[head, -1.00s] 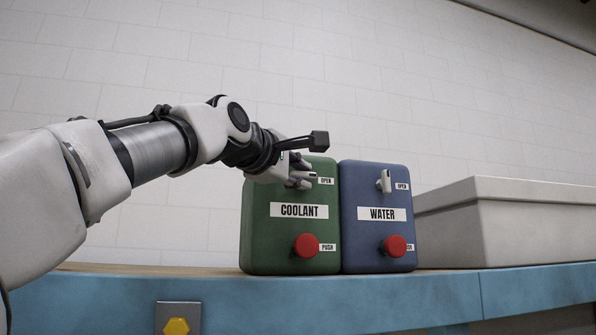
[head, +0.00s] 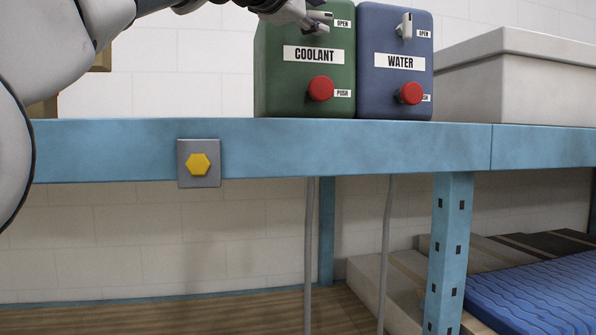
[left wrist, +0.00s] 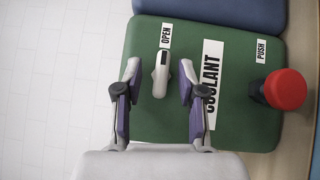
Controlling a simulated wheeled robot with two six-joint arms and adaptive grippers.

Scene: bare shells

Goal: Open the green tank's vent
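The green tank (head: 270,75), labelled COOLANT, stands on the blue bench beside the blue WATER tank (head: 375,95). It also fills much of the left wrist view (left wrist: 225,130). Its vent lever (left wrist: 161,74) lies sideways across the tank, its dark-marked end toward the OPEN label (left wrist: 166,36). The blue tank's lever (head: 406,26) stands upright. My left gripper (left wrist: 159,70) is open, with a finger on each side of the green tank's lever and gaps between. In the head view the gripper partly covers this lever. My right gripper is in neither view.
A red PUSH button (head: 321,89) sits low on the green tank, another (head: 411,93) on the blue one. A pale lidded box (head: 520,80) stands at the right. A yellow hexagonal knob (head: 199,164) is on the bench's front edge (head: 110,150).

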